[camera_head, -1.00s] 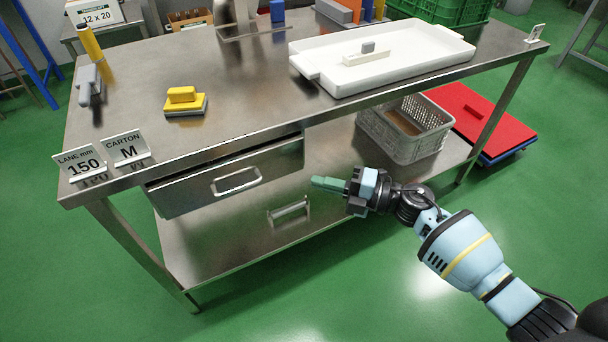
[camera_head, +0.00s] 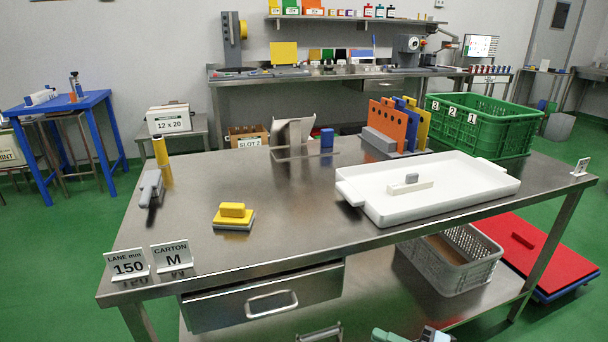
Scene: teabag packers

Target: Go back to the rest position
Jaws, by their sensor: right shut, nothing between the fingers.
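My right gripper (camera_head: 388,336) shows only in part at the bottom edge of the head view, in front of the steel table (camera_head: 290,215) and below its top. Its green fingers are shut with nothing seen between them, and it touches nothing that I can see. The rest of my right arm is cut off by the frame. My left gripper is not in view.
On the table are a white tray (camera_head: 440,205), a green crate (camera_head: 480,125) and a yellow block (camera_head: 233,216). A grey basket (camera_head: 450,262) sits on the lower shelf.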

